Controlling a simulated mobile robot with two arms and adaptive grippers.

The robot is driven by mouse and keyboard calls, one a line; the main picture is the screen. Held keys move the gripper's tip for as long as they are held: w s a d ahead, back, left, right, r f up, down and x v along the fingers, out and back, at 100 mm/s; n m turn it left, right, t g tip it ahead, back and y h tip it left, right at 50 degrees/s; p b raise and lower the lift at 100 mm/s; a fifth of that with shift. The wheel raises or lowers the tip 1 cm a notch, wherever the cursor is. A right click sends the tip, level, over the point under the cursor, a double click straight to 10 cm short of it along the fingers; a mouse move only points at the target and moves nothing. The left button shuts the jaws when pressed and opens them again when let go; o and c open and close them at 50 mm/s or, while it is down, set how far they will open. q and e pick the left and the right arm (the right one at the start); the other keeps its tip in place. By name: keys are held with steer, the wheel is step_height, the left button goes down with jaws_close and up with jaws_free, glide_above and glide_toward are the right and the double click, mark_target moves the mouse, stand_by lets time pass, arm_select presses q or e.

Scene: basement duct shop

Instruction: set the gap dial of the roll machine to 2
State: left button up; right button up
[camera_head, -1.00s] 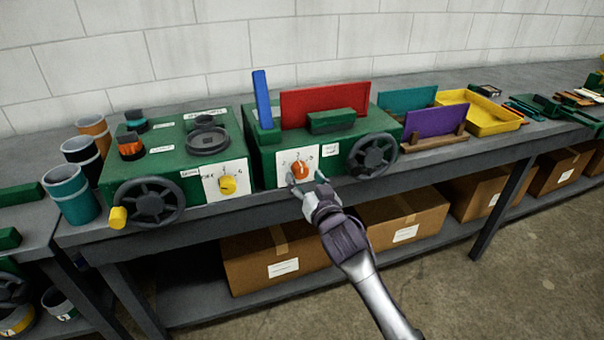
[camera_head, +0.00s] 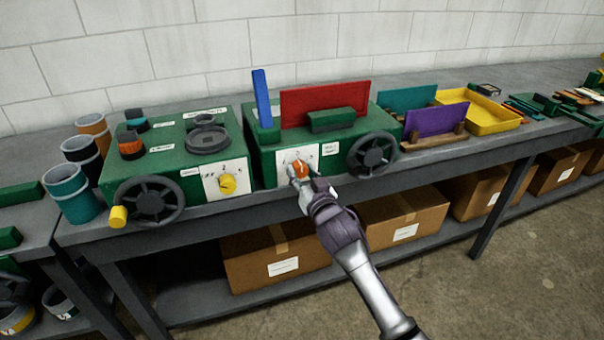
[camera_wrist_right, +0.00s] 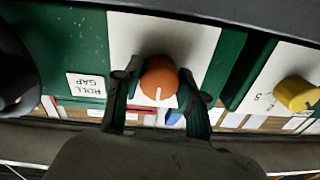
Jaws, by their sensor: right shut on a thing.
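The orange gap dial (camera_head: 300,170) sits on a white plate (camera_head: 284,158) on the front of the green roll machine (camera_head: 262,150). My right gripper (camera_head: 301,174) is shut on the dial, with one finger on each side. In the right wrist view, the dial (camera_wrist_right: 159,77) lies between the two fingers (camera_wrist_right: 155,90), and its white mark points toward the bottom of that picture. A "ROLL GAP" label (camera_wrist_right: 87,86) shows upside down beside the plate. The dial's numbers are too small or hidden to read. My left gripper is not in view.
A black handwheel (camera_head: 371,154) is right of the dial. A second green machine (camera_head: 160,165) with a yellow knob (camera_head: 227,184) stands to the left. A red sheet (camera_head: 325,101) and a blue bar (camera_head: 262,98) stand up at the roll machine. Boxes (camera_head: 277,262) fill the lower shelf.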

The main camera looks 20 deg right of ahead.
steer(key=shift+n, duration=0.4)
steer(key=shift+r+n+p, duration=0.1)
steer(key=shift+n+p, duration=0.7)
steer(key=shift+n, duration=0.2)
steer(key=n+p, duration=0.1)
steer(key=n, duration=0.1)
steer(key=shift+n, duration=0.3)
steer(key=n+p, duration=0.1)
steer(key=n, duration=0.2)
steer(key=shift+d, duration=0.1)
steer(key=shift+n+p, duration=0.4)
steer(key=shift+n, duration=1.3)
steer(key=o, duration=1.1)
steer(key=shift+o, duration=0.2)
steer(key=shift+s, duration=0.1)
